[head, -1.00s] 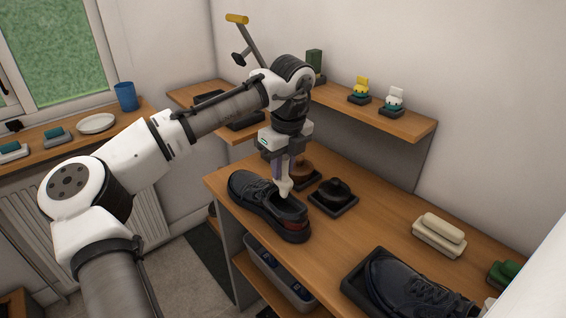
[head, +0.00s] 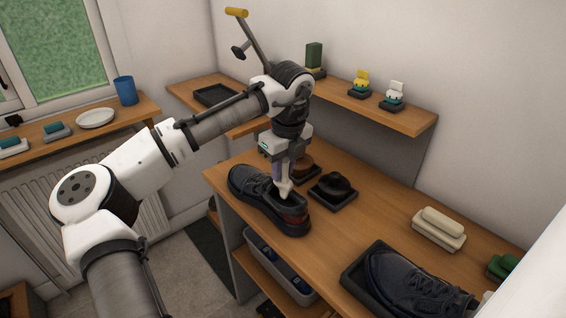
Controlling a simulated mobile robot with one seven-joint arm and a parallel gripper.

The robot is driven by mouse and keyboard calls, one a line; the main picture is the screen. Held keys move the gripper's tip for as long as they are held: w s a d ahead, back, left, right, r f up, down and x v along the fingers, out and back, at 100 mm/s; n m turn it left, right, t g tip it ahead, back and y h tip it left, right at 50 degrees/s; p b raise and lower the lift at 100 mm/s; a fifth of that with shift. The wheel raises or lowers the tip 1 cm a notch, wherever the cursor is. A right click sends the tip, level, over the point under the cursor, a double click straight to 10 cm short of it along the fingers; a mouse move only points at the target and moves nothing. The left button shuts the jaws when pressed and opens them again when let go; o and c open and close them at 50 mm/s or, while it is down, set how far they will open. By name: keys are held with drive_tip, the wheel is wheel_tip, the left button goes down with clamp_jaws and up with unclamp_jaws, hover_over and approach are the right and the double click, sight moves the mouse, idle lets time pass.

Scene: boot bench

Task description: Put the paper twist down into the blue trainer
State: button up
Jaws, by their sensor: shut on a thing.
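My gripper (head: 283,172) points down over the opening of a dark shoe (head: 252,190) near the left end of the bench. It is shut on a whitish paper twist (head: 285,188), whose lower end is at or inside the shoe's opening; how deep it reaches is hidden. This shoe looks near black with a reddish-brown patch at the heel. A second dark shoe (head: 415,285), navy-looking and laced, sits on a black tray (head: 352,284) at the lower right. I cannot tell by colour alone which one is the blue trainer.
Black and brown brush-like items (head: 333,188) on small trays stand close right of the near shoe. A cream block stack (head: 440,228) lies farther right. A wall shelf (head: 395,113) with small figures hangs behind. Bare bench top lies between.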

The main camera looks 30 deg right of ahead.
sight(283, 180)
drive_tip(key=shift+f+b, duration=0.45)
drive_tip(key=shift+f, duration=1.6)
drive_tip(key=o, duration=1)
drive_tip(key=shift+c, duration=0.2)
drive_tip(key=shift+r, duration=0.1)
wheel_tip(283, 180, up, 7)
drive_tip(key=p, duration=0.7)
drive_tip(key=shift+f, duration=0.2)
drive_tip(key=shift+r+p, duration=0.4)
drive_tip(key=shift+r, duration=0.75)
